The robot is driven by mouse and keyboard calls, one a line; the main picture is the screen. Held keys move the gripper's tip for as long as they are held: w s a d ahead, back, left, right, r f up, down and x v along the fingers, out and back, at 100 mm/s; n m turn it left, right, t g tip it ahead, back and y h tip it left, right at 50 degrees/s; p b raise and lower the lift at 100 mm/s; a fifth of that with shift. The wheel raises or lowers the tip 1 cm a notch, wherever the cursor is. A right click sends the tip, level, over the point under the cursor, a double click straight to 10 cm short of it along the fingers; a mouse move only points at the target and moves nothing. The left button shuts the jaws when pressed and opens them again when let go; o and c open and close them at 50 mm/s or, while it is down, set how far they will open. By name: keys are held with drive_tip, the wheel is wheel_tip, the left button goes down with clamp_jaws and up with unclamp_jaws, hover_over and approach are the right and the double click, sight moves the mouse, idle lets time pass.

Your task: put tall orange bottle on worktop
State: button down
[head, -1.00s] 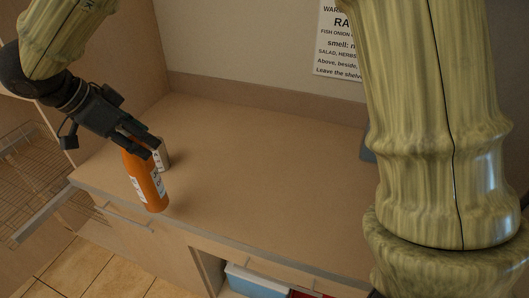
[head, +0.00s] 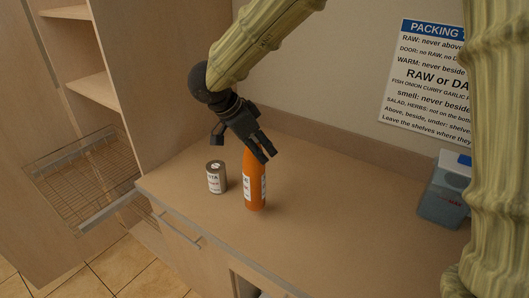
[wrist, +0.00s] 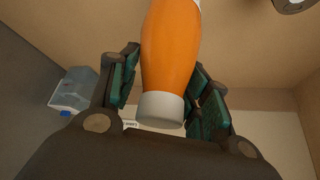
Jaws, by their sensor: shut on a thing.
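The tall orange bottle (head: 254,182) has a white label and stands near upright at the worktop (head: 330,215). I cannot tell whether its base touches the surface. My gripper (head: 263,155) comes down from above and is shut on the bottle's upper part, hiding its top. In the wrist view the orange bottle (wrist: 170,45) lies between the dark green finger pads of my gripper (wrist: 165,82), with its pale cap toward the palm.
A small grey can (head: 216,178) with a white label stands just left of the bottle. A blue-grey box (head: 445,192) stands at the right. A wire rack (head: 85,185) is at the left. The worktop between bottle and box is clear.

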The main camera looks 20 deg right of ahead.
drive_tip(key=shift+a+p+x, duration=0.1)
drive_tip(key=shift+p+x, duration=0.25)
drive_tip(key=shift+x, duration=0.6)
drive_tip(key=shift+a+p+x, duration=0.15)
drive_tip(key=shift+p+x, duration=0.2)
drive_tip(key=shift+x, duration=0.65)
drive_tip(key=shift+w+f, duration=0.1)
drive_tip(key=shift+f, duration=0.05)
drive_tip(key=c, duration=0.7)
unclamp_jaws()
drive_tip(key=shift+f, duration=0.1)
drive_tip(key=b+v, duration=0.1)
drive_tip(key=v, duration=1.1)
drive_tip(key=shift+b, duration=0.4)
